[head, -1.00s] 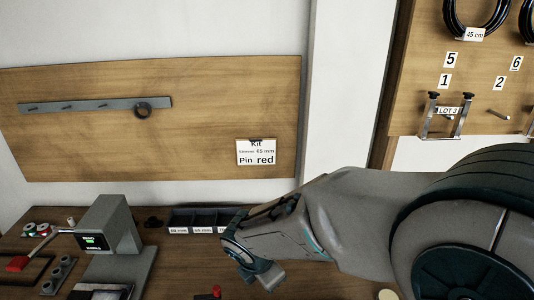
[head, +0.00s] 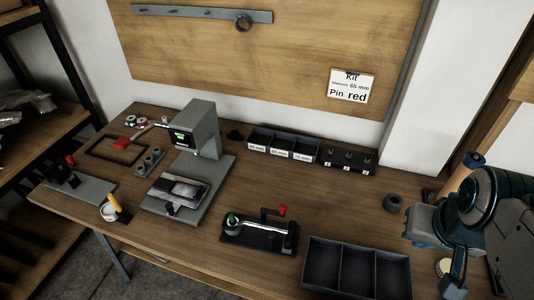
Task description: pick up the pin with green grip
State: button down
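A small green part (head: 232,219) shows at the left end of a black fixture (head: 262,238) with a red-knobbed lever, near the front middle of the bench. It may be the green grip of a pin; it is too small to be sure. Another small green spot (head: 131,119) shows among round pieces at the far left of the bench. My gripper (head: 437,262) is at the right edge of the view, over the right end of the bench, well apart from both. Its fingers are seen at a steep angle, and their opening is unclear.
A grey press (head: 200,130) stands at back left. A labelled black bin row (head: 282,147) and a small black rack (head: 347,160) lie along the back. An empty three-part tray (head: 320,262) is at front right, left of my gripper. Bare wood (head: 290,190) lies between.

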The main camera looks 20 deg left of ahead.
aim_at(232, 219)
jog(key=z, duration=0.05)
jog(key=k, duration=1)
jog(key=u, duration=1.1)
jog(key=i, duration=1)
jog(key=u, duration=0.05)
jog(key=k, duration=0.5)
jog(key=u, duration=1.3)
jog(key=i, duration=1.15)
jog(key=z, duration=0.8)
